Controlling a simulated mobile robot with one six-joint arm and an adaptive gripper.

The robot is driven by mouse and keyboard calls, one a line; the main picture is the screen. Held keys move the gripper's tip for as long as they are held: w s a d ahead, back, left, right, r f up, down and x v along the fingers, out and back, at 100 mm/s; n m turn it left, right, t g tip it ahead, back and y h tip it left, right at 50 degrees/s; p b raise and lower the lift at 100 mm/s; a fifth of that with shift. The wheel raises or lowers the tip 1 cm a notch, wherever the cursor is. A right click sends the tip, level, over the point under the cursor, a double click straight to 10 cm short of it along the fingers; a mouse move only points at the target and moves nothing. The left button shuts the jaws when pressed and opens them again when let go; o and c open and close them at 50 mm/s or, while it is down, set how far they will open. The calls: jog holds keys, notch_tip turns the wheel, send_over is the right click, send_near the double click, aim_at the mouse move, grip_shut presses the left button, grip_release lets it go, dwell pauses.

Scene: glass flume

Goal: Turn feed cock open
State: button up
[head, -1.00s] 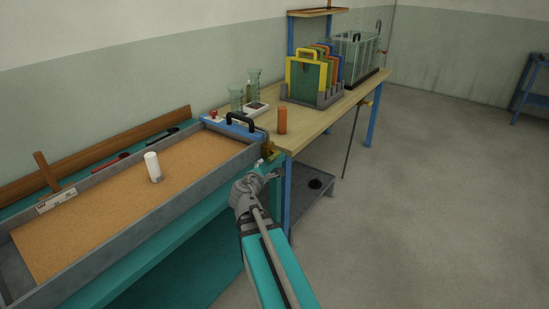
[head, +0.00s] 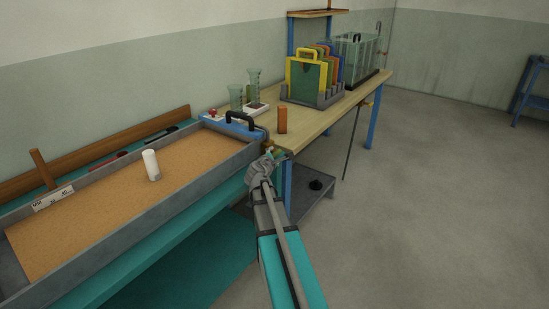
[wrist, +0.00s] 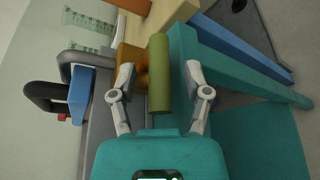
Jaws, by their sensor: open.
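The feed cock appears as a brass-coloured body (wrist: 130,66) with an olive-green bar handle (wrist: 159,80) in the wrist view. In the head view its small brass part (head: 269,147) shows at the tray's right end, partly behind my gripper. My gripper (head: 267,160) is at the cock, beside the bench corner. In the wrist view the jaws of my gripper (wrist: 160,73) are open, one finger on each side of the green handle. The right finger stands clear of it; the left finger is close, and I cannot tell whether it touches.
A sand tray (head: 120,228) with a white cylinder (head: 151,165) lies left. A blue block with a black handle (head: 239,118) stands behind the cock. The wooden bench (head: 310,122) holds an orange block (head: 282,119), beakers and a plate rack. The floor at right is clear.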

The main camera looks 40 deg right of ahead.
jog(key=shift+w+d+f, duration=0.1)
jog(key=shift+w+d, duration=0.2)
jog(key=shift+d, duration=0.1)
jog(key=shift+c, duration=0.2)
grip_shut()
